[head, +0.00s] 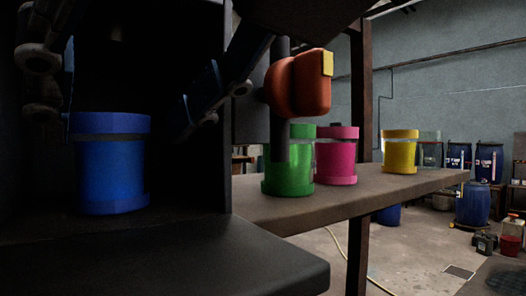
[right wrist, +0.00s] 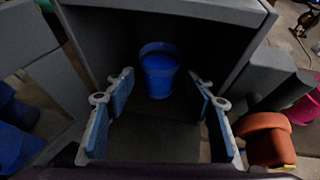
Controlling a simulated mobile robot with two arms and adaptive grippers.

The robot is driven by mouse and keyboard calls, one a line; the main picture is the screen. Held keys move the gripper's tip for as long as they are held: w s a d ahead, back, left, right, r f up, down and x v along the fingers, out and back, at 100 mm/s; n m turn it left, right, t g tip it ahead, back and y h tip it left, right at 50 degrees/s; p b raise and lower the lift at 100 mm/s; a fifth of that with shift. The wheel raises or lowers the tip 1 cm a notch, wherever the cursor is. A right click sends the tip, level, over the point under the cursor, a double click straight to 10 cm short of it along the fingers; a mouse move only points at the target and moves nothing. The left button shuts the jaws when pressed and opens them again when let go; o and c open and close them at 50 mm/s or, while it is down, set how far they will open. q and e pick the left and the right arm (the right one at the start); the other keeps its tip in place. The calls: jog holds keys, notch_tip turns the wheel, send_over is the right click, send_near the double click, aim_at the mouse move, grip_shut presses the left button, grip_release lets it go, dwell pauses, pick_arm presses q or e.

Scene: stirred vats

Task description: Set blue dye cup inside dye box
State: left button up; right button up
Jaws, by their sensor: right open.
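The blue dye cup (head: 112,165) stands upright on the floor of the dark, open-fronted dye box (head: 165,258) at the left of the head view. The cup (right wrist: 159,70) also shows in the right wrist view, deep inside the box (right wrist: 215,10). My right gripper (head: 128,105) is open and empty, its fingers reaching into the box. In the right wrist view the gripper (right wrist: 162,88) has its fingers spread wide, with the cup beyond and between the tips, apart from them. My left gripper is not in view.
Green (head: 288,165), pink (head: 336,155) and yellow (head: 400,151) cups stand on a bench (head: 300,205) right of the box. An orange rounded part (head: 298,85) on a dark post stands close beside the box. Blue drums (head: 473,204) stand on the floor behind.

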jog(key=b+v, duration=0.1)
jog(key=v, duration=0.6)
jog(key=shift+s+d, duration=0.2)
